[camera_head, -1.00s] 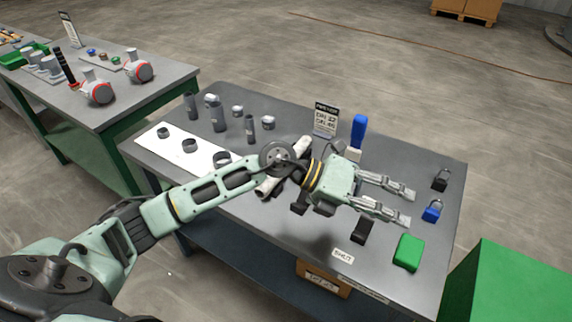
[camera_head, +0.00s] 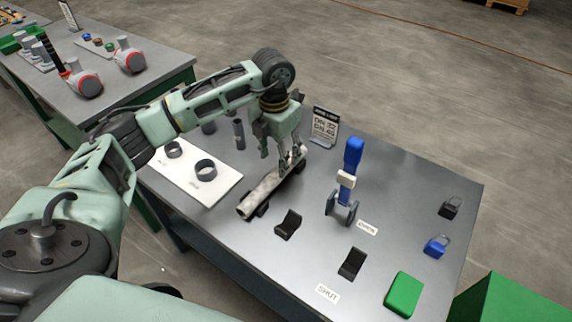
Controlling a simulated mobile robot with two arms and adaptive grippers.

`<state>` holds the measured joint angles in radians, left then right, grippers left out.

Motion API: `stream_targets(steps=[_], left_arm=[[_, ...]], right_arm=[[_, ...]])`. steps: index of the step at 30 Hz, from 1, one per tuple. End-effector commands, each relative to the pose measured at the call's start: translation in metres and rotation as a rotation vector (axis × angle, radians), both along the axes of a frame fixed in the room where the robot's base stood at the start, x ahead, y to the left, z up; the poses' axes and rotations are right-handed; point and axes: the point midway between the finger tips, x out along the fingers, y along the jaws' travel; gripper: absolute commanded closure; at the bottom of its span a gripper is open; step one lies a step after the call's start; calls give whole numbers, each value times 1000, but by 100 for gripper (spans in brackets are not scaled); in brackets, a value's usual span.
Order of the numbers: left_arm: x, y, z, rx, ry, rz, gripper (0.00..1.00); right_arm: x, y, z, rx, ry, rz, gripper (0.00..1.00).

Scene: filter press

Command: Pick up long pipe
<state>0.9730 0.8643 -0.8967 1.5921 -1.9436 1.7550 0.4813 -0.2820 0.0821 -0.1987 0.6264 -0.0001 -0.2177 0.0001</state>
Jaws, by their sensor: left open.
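The long pipe (camera_head: 262,191) is a light grey, mottled tube lying at a slant on dark supports on the grey table. My left gripper (camera_head: 283,165) points down over the upper right part of the pipe, with its open fingers close to it. I cannot tell whether the fingers touch the pipe. The fingers partly hide the pipe's far part. My right gripper is not in view.
A blue-handled valve (camera_head: 350,175) stands right of the pipe. Black blocks (camera_head: 288,224), padlocks (camera_head: 436,246) and a green block (camera_head: 404,294) sit on the table. A white sheet with rings (camera_head: 222,183) lies left. A sign (camera_head: 324,124) stands behind.

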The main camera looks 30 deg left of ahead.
Motion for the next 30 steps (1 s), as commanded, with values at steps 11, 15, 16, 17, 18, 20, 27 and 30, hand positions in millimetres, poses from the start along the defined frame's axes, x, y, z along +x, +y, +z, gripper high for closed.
stream_targets(steps=[11, 15, 16, 17, 18, 20, 27, 30], left_arm=[[-3, 5, -33, 8, 8, 5, 48], [-4, 7, -54, 8, 9, 4, 48], [-4, 7, -60, 7, 9, 3, 48], [-4, 6, -64, 7, 8, 3, 48], [-3, 7, -69, 7, 7, 4, 48], [-3, 7, -74, 6, 6, 4, 48], [-3, 7, -78, 7, 2, 3, 48], [-3, 7, -77, 7, 3, 3, 54]], right_arm=[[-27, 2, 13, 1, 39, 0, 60], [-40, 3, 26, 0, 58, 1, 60], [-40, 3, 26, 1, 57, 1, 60], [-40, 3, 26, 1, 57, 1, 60], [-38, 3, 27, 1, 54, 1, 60], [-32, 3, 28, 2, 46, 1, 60], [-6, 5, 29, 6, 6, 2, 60], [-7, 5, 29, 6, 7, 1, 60]])
